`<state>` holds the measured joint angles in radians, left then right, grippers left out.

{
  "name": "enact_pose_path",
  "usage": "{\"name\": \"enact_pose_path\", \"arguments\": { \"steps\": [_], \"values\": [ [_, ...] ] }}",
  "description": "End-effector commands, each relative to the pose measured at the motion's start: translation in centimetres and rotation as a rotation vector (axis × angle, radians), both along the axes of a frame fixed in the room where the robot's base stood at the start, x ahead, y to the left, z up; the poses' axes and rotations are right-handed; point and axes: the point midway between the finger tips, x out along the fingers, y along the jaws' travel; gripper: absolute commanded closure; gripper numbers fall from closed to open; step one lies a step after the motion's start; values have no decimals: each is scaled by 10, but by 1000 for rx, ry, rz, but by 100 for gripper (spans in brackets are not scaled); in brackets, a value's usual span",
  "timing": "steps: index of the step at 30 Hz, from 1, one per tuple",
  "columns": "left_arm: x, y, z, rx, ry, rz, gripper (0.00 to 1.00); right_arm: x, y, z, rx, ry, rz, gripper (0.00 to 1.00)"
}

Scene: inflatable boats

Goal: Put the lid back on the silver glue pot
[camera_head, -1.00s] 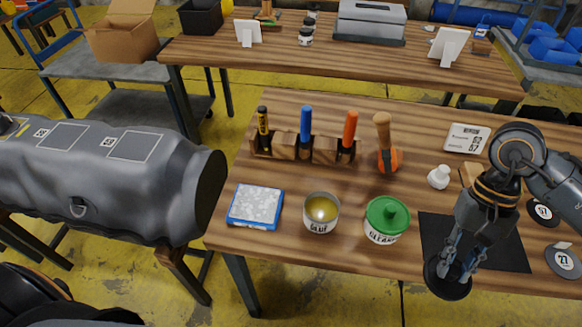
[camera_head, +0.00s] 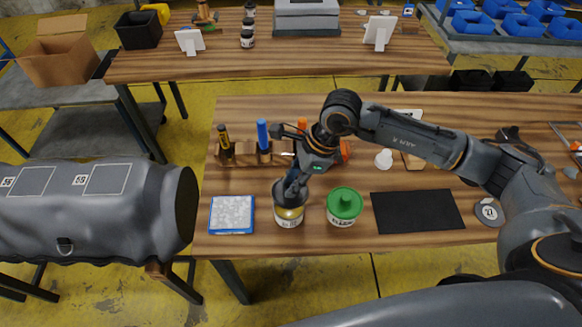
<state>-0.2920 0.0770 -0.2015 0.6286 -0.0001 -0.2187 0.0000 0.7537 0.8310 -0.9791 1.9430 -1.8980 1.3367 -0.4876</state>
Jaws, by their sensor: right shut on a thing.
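The silver glue pot (camera_head: 289,221) stands open on the near wooden table, with yellow glue showing at the front of its mouth. My right gripper (camera_head: 292,184) is shut on a dark round lid (camera_head: 289,198) and holds it over the pot. The lid hides the back of the pot's mouth. A strip of glue shows below the lid's near edge, and I cannot tell whether lid and rim touch. The fingertips are partly hidden against the dark lid. My left gripper is not in view.
A pot with a green lid (camera_head: 344,204) stands close to the right of the glue pot. A blue-edged pad (camera_head: 232,214) lies to the left. A black mat (camera_head: 417,211) lies clear at the right.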

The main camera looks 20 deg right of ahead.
Motion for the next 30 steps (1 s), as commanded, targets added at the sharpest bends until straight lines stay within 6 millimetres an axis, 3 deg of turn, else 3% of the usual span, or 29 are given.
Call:
{"name": "enact_pose_path", "arguments": {
  "steps": [3, 11, 23, 30],
  "values": [
    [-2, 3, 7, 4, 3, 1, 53, 3, 1, 4, 0, 3, -80, 96],
    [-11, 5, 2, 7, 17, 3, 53, 4, 1, -4, -1, 4, -109, 96],
    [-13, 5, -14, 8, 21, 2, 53, 4, 1, -40, -2, 5, -107, 96],
    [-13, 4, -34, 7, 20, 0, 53, 4, 1, -60, -1, 3, -106, 96]
  ]
}}
